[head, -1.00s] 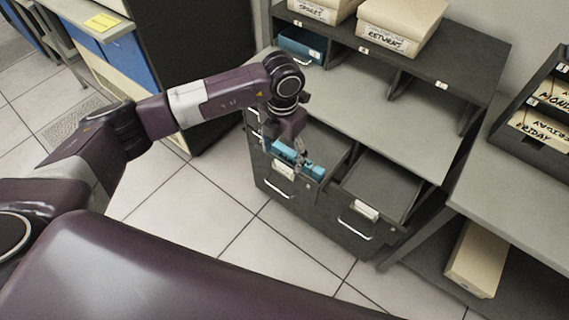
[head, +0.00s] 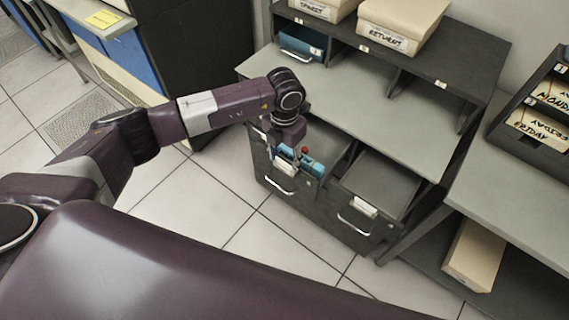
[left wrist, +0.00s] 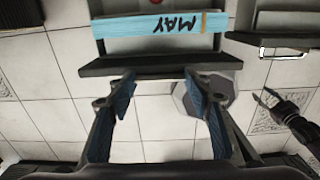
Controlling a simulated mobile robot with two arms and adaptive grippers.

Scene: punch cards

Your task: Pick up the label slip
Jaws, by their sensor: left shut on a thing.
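My left gripper (head: 299,162) is at the front of the open left drawer, its fingers pointing down. In the left wrist view its two blue-padded fingers (left wrist: 160,82) stand apart at the drawer's front edge. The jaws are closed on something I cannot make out. A white label (head: 283,167) shows on the drawer front, just below the gripper and above the handle. I cannot tell whether it is the label slip or whether the fingers touch it. A blue block marked MAY (left wrist: 150,26) lies in the drawer, just beyond the fingertips.
The right drawer (head: 385,185) is also open, with a white label (head: 365,207) on its front. The cabinet top (head: 385,125) is largely bare. A RETURNS box (head: 402,22) stands at the back. A dark rack (head: 540,110) stands on the right table.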

